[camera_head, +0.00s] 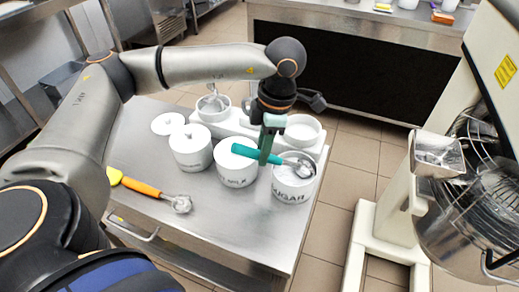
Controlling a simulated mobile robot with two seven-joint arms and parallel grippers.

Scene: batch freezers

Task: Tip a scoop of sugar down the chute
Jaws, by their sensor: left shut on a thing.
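The sugar canister (292,190), a white pot labelled SUGAR, stands open at the right front of the steel table. My left gripper (266,152) is shut on the teal handle of a scoop (242,151), above the table between the milk canister and the sugar canister. The scoop's metal bowl (304,166) is over the mouth of the sugar canister; how much it holds is too small to tell. The metal chute (436,152) sticks out of the mixer machine at the right, apart from the scoop. My right gripper is not in view.
A milk canister (236,170), another lidded white canister (190,150) and white bowls stand on the table (225,225). An orange-handled tool (150,190) lies at the front left. The mixer bowl with a wire guard (465,225) is at the right. Tiled floor separates table and machine.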

